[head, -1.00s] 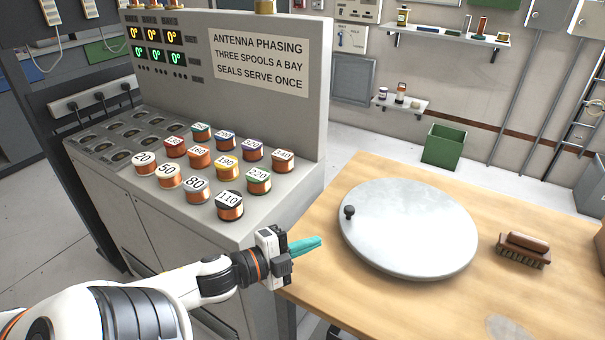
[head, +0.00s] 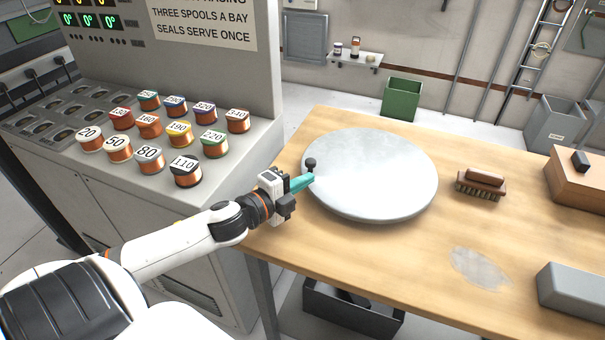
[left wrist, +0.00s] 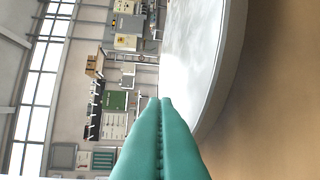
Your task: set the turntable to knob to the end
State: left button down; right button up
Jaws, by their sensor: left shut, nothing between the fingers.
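The turntable is a round grey metal disc (head: 375,175) lying on the wooden bench. Its small black knob (head: 310,164) stands at the disc's left rim. My left gripper (head: 308,180) has teal fingers, shut and empty, with the tips at the left rim just below the knob in the head view. I cannot tell whether they touch it. In the left wrist view the shut teal fingers (left wrist: 160,110) point along the edge of the disc (left wrist: 205,60), and the knob does not show there. My right gripper is not in view.
A brush (head: 481,185) lies right of the disc on the bench (head: 400,260). A grey block (head: 578,292) and a brown box (head: 580,182) are at the right. Several numbered spools (head: 186,171) stand on the console at the left. The bench front is mostly clear.

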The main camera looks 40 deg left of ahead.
pick_arm(q)
jog(key=shift+w+a+f, duration=0.2)
jog(key=shift+w+a, duration=0.45)
jog(key=shift+w, duration=0.25)
jog(key=shift+w+a, duration=0.2)
jog(key=shift+w, duration=0.05)
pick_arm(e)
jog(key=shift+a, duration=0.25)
